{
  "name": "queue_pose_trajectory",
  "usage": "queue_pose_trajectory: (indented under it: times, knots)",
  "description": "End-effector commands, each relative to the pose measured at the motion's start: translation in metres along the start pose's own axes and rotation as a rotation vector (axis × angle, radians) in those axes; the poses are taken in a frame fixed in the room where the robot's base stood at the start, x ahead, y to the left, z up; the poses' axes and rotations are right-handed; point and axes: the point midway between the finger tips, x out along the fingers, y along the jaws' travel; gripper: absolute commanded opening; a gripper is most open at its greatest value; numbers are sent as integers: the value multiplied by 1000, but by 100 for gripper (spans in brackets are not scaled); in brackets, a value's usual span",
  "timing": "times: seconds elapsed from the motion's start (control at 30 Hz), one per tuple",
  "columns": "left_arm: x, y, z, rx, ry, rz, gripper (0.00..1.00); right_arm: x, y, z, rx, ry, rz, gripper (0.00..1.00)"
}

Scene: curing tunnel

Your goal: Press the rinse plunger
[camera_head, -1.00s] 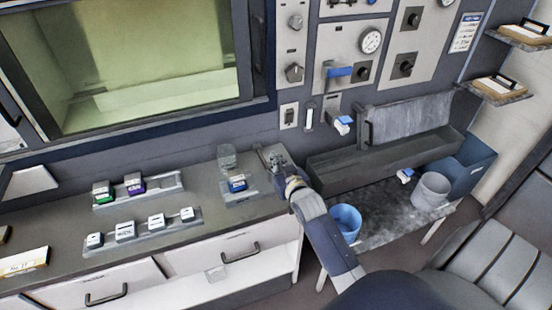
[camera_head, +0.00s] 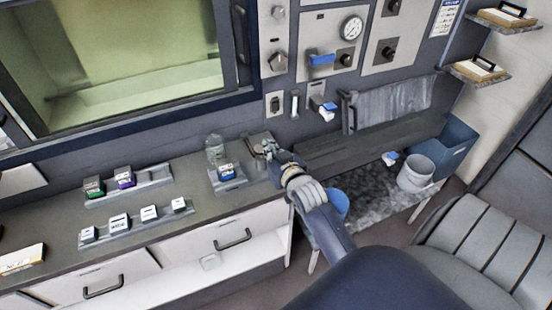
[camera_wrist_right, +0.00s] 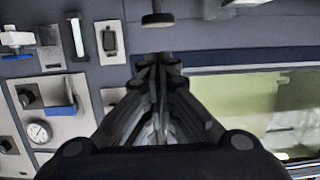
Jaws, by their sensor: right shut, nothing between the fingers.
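My right gripper (camera_head: 270,150) is over the right end of the counter in the head view, with its arm coming from the lower right. Its fingers are together and empty in the right wrist view (camera_wrist_right: 157,62). A dark round-headed knob on a stem, which looks like the rinse plunger (camera_wrist_right: 157,19), shows just beyond the fingertips in the wrist view, with a small gap in the picture. In the head view the gripper largely covers that spot, on a small plate (camera_head: 257,139); I cannot tell whether they touch. My left gripper is not in view.
A clear jar (camera_head: 214,148) and a blue-labelled block (camera_head: 226,171) stand left of the gripper. Racks with several labelled blocks (camera_head: 149,213) lie farther left. A wall panel with a blue lever (camera_head: 321,59) is behind. A trough (camera_head: 370,145) and a blue bucket (camera_head: 338,203) are right.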

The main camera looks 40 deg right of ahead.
Motion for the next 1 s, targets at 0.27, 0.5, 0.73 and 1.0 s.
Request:
queue_pose_trajectory:
  times: [0.27,0.5,0.73,1.0]
  knots:
    - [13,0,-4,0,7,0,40,-36,0,1,1,1,0,0]
    - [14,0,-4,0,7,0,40,-46,0,-1,1,1,0,0]
    - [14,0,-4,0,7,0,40,-46,0,-1,0,2,0,0]
    - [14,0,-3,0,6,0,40,-46,0,-1,0,2,0,0]
